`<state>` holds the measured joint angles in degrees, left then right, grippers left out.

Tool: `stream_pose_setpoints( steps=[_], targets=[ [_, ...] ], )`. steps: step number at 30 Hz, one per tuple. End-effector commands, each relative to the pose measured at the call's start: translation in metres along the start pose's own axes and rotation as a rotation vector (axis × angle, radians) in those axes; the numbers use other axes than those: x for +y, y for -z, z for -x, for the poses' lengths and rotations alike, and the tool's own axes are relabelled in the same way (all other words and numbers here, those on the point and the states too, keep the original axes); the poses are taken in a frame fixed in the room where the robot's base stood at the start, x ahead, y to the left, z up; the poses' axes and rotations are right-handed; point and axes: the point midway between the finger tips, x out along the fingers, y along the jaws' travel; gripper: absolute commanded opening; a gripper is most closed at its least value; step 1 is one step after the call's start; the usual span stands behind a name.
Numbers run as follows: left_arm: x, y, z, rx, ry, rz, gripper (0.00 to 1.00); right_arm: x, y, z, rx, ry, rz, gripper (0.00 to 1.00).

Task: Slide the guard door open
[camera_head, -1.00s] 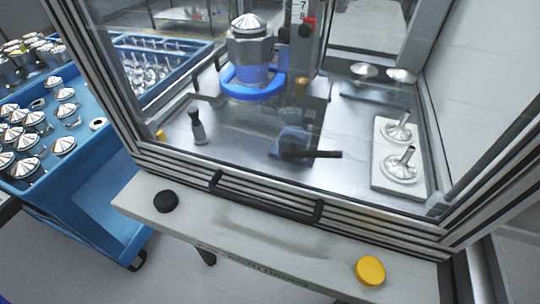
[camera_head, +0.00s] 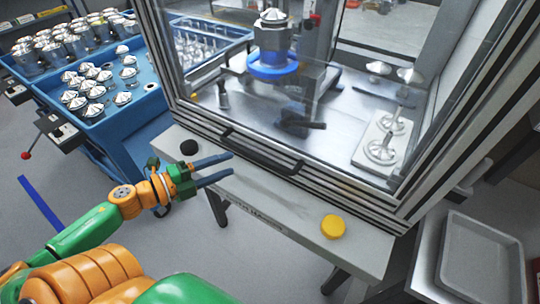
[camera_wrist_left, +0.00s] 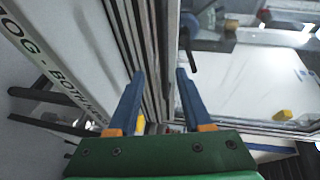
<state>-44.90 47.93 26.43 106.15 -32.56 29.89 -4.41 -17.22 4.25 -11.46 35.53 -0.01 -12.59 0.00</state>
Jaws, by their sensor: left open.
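The guard door (camera_head: 325,181) is a clear pane in a grey ribbed frame on the front of the machine. It looks closed. A black bar handle (camera_head: 262,152) runs along its lower rail. My left gripper (camera_head: 231,164) is open and empty, its blue fingers pointing at the handle's left end, just in front of the door and above the ledge. Contact cannot be told. My right gripper is not in view.
The ledge below the door carries a black button (camera_head: 189,147) and a yellow button (camera_head: 333,226). A blue cart (camera_head: 120,122) with metal parts stands at left. Behind the pane are a press with a blue ring (camera_head: 272,66) and a white fixture plate (camera_head: 384,141). A grey tray (camera_head: 480,260) lies at right.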

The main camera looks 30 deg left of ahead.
Motion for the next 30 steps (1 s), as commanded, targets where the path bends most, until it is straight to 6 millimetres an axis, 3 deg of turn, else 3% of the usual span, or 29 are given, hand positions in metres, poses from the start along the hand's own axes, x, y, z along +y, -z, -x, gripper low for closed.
stream_pose_setpoints(
  steps=[4,15,27,30],
  targets=[
    [-0.007,0.009,-0.009,0.036,0.003,-0.033,0.50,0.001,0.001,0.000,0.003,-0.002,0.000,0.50],
    [-0.007,0.009,-0.064,0.031,0.004,-0.030,0.50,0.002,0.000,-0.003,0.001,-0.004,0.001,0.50],
    [-0.006,0.009,-0.072,0.029,0.001,-0.029,0.50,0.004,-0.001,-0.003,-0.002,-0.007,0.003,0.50],
    [-0.006,0.009,-0.072,0.029,0.001,-0.029,0.23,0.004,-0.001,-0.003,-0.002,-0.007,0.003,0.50]
  ],
)
